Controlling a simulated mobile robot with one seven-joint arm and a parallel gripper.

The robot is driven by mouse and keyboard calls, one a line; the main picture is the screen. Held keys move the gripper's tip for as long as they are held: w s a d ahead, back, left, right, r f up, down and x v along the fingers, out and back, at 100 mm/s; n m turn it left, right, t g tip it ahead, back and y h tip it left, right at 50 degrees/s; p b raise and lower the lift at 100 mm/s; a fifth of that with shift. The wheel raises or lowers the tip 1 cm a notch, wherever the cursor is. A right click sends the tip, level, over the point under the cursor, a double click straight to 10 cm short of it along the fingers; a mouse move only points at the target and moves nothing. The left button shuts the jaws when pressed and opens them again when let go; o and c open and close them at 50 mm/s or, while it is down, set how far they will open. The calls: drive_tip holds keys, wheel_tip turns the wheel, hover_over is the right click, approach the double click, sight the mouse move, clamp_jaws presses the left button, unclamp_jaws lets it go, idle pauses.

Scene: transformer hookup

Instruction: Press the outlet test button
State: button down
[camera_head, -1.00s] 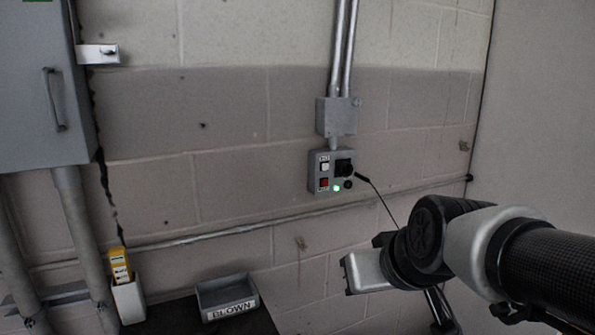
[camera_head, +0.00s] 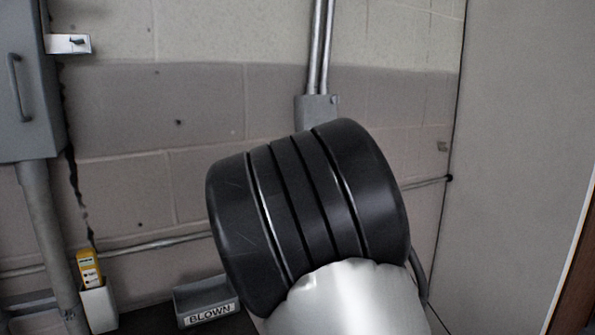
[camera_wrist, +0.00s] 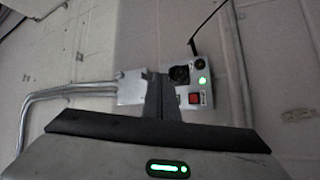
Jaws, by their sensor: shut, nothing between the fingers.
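The grey outlet box (camera_wrist: 211,88) shows in the wrist view, turned sideways. On it are a red button (camera_wrist: 195,98), a lit green lamp (camera_wrist: 203,80), a small round black part (camera_wrist: 200,64) and a black plug (camera_wrist: 180,74) with a thin cable. My gripper (camera_wrist: 161,84) is shut and empty. Its dark fingers overlap the left side of the box in this view and cover part of its face, where the white button is hidden or barely visible. Whether the fingertips touch the box I cannot tell. In the head view my arm hides the outlet box and my gripper.
A grey junction box (camera_head: 318,107) with conduits sits on the wall above my arm. A tray labelled BLOWN (camera_head: 207,303) and a white holder (camera_head: 99,308) with a yellow device (camera_head: 89,268) are at lower left. A grey cabinet (camera_head: 22,85) stands at far left.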

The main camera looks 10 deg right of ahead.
drive_tip(key=shift+s+a+r+n+t, duration=0.15)
drive_tip(key=shift+a+r+n+t, duration=0.55)
drive_tip(key=shift+r+t, duration=0.1)
drive_tip(key=w+a, duration=0.3)
drive_tip(key=w, duration=0.5)
drive_tip(key=shift+a, duration=0.2)
drive_tip(key=shift+w, duration=0.2)
idle(1.6)
drive_tip(key=shift+w+a, duration=0.15)
drive_tip(key=shift+w, duration=0.1)
drive_tip(key=shift+w+a, duration=0.2)
drive_tip(key=shift+w, duration=0.2)
idle(0.6)
idle(0.3)
drive_tip(key=shift+s+d+b, duration=0.3)
drive_tip(key=shift+s+b, duration=0.1)
drive_tip(key=shift+s, duration=0.4)
